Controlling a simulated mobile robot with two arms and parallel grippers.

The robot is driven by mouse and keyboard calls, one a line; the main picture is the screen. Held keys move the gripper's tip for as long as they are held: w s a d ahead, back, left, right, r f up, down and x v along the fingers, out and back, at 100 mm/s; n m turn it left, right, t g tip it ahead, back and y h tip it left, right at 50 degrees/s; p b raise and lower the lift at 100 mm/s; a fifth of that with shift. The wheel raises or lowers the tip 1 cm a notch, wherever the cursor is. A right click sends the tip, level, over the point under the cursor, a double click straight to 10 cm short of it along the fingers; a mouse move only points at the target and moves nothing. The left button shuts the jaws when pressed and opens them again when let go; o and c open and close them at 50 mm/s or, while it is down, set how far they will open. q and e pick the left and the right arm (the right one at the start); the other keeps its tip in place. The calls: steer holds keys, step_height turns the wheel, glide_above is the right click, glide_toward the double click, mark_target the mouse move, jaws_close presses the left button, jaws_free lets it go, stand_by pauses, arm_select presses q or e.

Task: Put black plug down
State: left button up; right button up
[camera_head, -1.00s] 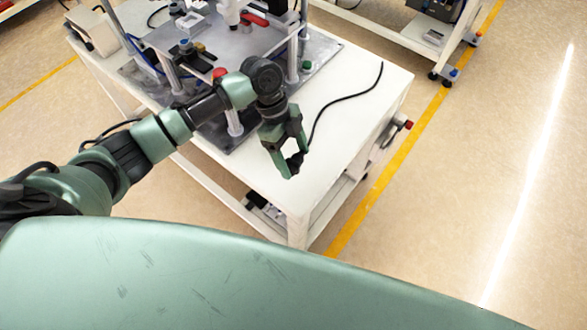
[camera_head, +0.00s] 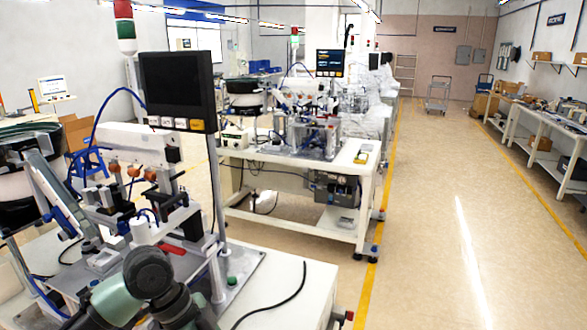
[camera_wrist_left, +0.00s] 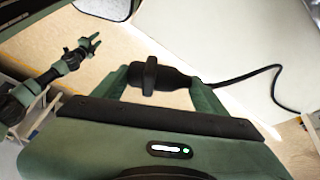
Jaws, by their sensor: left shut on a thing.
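The black plug (camera_wrist_left: 165,77) is in the left wrist view, lying crosswise between the green fingers of my left gripper (camera_wrist_left: 160,82), which is shut on it. Its black cable (camera_wrist_left: 245,75) runs from the plug to the right, over the white tabletop (camera_wrist_left: 220,30). In the head view the cable (camera_head: 275,308) lies on the near white table (camera_head: 315,285); the plug and my left gripper are below the picture. My right gripper (camera_wrist_left: 90,44) shows small at the upper left of the wrist view, its fingers apart and nothing seen between them.
The near machine with a dark monitor (camera_head: 178,84) and grey base plate (camera_head: 238,275) fills the left of the table in the head view. A second machine table (camera_head: 335,190) stands behind. Open floor with a yellow line (camera_head: 377,240) lies to the right.

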arm_select(q)
steer(key=a+r+n+t+y+b, duration=0.1)
steer(key=a+r+n+t+y, duration=0.2)
steer(key=n, duration=1.3)
steer(key=shift+s+a+r+t, duration=0.3)
steer(key=shift+a+r+t, duration=0.4)
steer(key=shift+t, duration=0.4)
arm_select(e)
steer(key=shift+f, duration=0.75)
